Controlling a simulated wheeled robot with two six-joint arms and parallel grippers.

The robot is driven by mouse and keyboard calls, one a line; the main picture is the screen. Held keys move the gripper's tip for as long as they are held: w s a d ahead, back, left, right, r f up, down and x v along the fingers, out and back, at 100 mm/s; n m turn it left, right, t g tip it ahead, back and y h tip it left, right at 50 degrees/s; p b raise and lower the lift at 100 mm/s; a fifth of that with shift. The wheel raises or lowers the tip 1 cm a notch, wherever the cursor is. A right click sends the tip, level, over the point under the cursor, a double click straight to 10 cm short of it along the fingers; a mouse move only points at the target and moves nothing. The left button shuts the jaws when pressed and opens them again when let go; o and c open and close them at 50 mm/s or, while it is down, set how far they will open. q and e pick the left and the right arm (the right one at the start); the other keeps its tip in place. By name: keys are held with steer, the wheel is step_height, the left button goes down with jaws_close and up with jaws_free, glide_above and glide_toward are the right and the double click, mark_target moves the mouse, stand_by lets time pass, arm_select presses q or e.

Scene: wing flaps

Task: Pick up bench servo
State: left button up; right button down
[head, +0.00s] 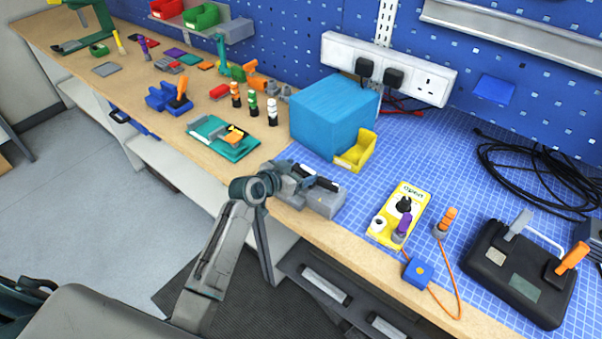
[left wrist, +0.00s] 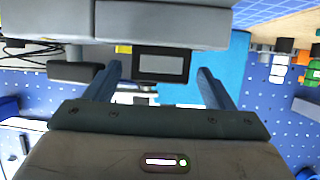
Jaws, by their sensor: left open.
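My left gripper (head: 287,179) is over the front edge of the bench, at a grey block fixture (head: 318,203) with a dark bar on top. In the left wrist view my left gripper (left wrist: 160,82) is open, its two blue-grey fingers apart. A small dark boxy part (left wrist: 160,65) shows between the fingers, beside grey blocks (left wrist: 165,22); whether the fingers touch it I cannot tell. A small blue box (head: 418,272) with an orange cable lies at the bench front to the right. No part is clearly labelled as the bench servo. My right gripper is not in view.
A large blue box (head: 325,108) and a yellow bin (head: 357,151) stand behind the gripper. A yellow panel (head: 385,235) with knobs and a black controller (head: 520,275) with levers lie right. Several small parts and a teal tray (head: 222,138) lie left.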

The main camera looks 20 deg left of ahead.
arm_select(q)
steer(key=shift+w+d+f, duration=0.3)
steer(key=shift+w, duration=0.3)
steer(key=shift+c, duration=0.7)
steer(key=c, duration=0.9)
steer(key=shift+c, duration=0.2)
steer(key=shift+r, duration=0.1)
